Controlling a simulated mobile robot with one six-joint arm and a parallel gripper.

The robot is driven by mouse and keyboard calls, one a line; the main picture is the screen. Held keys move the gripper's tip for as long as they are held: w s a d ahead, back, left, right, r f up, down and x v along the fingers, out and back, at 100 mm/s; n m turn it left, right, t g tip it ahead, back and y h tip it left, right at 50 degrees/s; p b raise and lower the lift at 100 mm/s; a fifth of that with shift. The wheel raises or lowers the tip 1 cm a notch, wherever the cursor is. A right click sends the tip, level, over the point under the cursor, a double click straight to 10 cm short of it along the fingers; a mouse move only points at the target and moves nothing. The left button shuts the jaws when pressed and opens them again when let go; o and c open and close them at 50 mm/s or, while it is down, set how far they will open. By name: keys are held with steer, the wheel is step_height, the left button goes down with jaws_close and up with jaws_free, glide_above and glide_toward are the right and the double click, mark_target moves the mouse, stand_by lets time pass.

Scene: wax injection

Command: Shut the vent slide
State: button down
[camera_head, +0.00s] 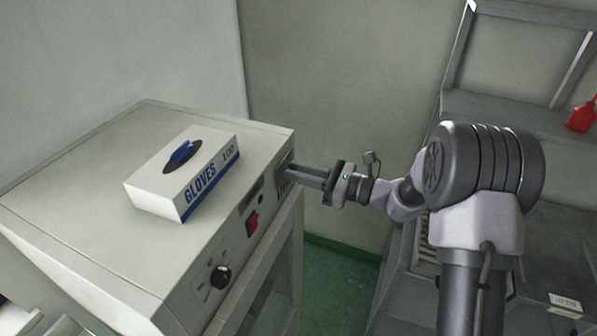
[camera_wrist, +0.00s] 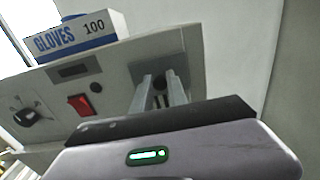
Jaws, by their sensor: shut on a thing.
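The vent slide shows in the wrist view as a grey plate with a small dark knob (camera_wrist: 160,83) at the right end of the machine's front panel. My gripper (camera_head: 291,170) reaches in from the right, its fingers level with that panel end. In the wrist view, my gripper (camera_wrist: 161,88) has one finger on each side of the knob and is shut on it. Dark vent slots (camera_head: 282,186) show just below the fingertips in the head view. The fingers partly hide the slide, so how much of the vent it covers cannot be told.
The pale machine (camera_head: 90,235) carries a glove box (camera_head: 185,175) on top. Its front has a red switch (camera_head: 252,222) and a black dial (camera_head: 220,277). A grey shelf rack (camera_head: 490,105) with a red bottle (camera_head: 582,115) stands at the right. Green floor shows between.

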mark_target(284, 186)
step_height(284, 186, down, 6)
steer(key=b, duration=0.5)
steer(key=shift+f, duration=0.2)
steer(key=shift+s+r, duration=0.1)
steer(key=c, duration=1.3)
jaws_free()
steer(key=v, duration=1.7)
steer(key=shift+d+r, duration=0.1)
steer(key=shift+d, duration=0.15)
